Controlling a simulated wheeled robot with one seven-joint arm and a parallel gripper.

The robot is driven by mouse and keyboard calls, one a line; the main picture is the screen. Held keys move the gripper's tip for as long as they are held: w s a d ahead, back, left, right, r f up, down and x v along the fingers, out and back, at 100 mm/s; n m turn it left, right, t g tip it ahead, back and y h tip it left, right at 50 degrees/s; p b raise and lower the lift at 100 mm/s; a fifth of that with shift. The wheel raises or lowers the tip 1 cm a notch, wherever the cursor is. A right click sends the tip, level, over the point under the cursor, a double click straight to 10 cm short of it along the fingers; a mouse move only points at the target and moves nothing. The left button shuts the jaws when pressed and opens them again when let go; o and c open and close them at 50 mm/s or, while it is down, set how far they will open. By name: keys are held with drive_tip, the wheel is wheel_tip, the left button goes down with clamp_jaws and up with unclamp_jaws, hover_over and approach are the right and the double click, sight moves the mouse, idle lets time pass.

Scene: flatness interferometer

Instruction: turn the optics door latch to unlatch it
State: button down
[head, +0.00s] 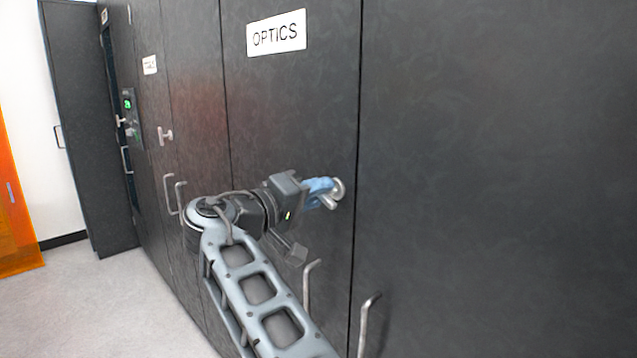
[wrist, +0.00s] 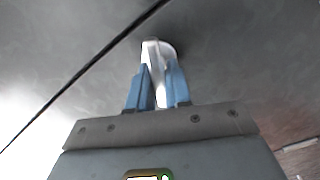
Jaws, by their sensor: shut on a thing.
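The optics door (head: 292,110) is a dark grey panel with a white OPTICS label (head: 276,33) near its top. Its latch (head: 338,189) is a silver round base with a handle, near the door's right edge. In the wrist view the latch (wrist: 161,72) stands between the blue fingers. My gripper (head: 322,192) is shut on the latch handle, and in the wrist view its fingers (wrist: 159,85) lie on either side of it. The fingers hide part of the handle, so its exact angle is hard to tell. The door looks flush with its neighbour.
Grey bar handles stand out below the latch, one on the optics door (head: 309,285) and one on the panel to the right (head: 366,322). Another latch (head: 165,135) and more handles are on doors to the left. Open floor (head: 100,305) lies at lower left.

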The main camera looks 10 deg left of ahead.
drive_tip(key=shift+f+n+p, duration=0.1)
drive_tip(key=shift+n+p, duration=1.2)
drive_tip(key=shift+n, duration=0.9)
drive_tip(key=shift+a, duration=0.1)
drive_tip(key=c, duration=1.1)
unclamp_jaws()
drive_tip(key=shift+c, duration=0.2)
drive_tip(key=b+v, duration=0.1)
drive_tip(key=v, duration=0.6)
drive_tip(key=shift+s+a+b, duration=0.2)
drive_tip(key=shift+s+b, duration=0.1)
drive_tip(key=shift+f, duration=0.1)
